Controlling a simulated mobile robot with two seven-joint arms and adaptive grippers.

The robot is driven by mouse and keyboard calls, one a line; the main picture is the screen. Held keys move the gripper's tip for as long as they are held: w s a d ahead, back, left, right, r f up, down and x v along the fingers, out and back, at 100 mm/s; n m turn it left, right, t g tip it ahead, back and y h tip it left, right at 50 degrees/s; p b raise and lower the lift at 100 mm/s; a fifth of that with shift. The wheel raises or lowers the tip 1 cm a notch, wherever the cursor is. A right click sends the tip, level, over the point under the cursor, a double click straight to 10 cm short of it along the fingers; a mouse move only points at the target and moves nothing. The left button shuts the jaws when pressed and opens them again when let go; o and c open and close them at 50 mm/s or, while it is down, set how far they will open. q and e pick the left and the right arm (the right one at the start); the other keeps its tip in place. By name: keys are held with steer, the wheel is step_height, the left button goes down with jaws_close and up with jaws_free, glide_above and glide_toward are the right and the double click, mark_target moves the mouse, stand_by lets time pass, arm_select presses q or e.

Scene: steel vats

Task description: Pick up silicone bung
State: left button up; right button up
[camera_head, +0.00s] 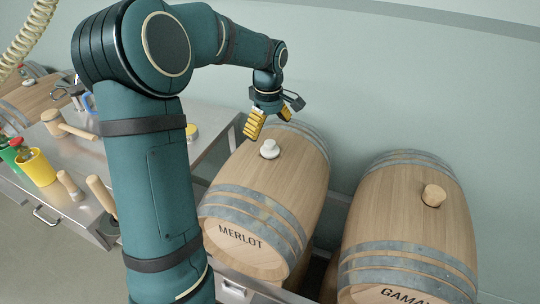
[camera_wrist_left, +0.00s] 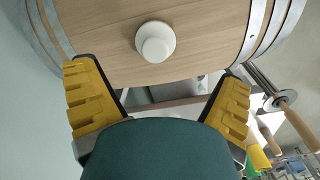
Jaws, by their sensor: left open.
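The white silicone bung (camera_head: 269,149) sits upright in the top of the barrel marked MERLOT (camera_head: 262,185). In the left wrist view the bung (camera_wrist_left: 155,41) shows as a pale round knob on the barrel's wooden side, ahead of the fingers and between their lines. My left gripper (camera_head: 269,119) is open and empty, with yellow padded fingers, above and behind the bung and apart from it. In the left wrist view my left gripper (camera_wrist_left: 160,102) shows its fingers spread wide. My right gripper is not in view.
A second barrel (camera_head: 405,220) with a wooden bung (camera_head: 434,195) lies to the right. A steel bench (camera_head: 85,165) at left holds a mallet (camera_head: 62,124), a yellow cup (camera_head: 37,167) and other tools. The wall is close behind the barrels.

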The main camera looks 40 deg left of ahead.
mark_target(270, 142)
arm_select(q)
steer(key=f, duration=0.2)
steer(key=f+b, duration=0.1)
steer(key=f, duration=0.4)
steer(key=shift+w+f+b, duration=0.15)
steer(key=shift+w+b, duration=0.2)
steer(key=shift+b, duration=0.05)
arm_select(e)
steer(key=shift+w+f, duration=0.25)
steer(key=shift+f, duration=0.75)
arm_select(q)
steer(key=c, duration=1.5)
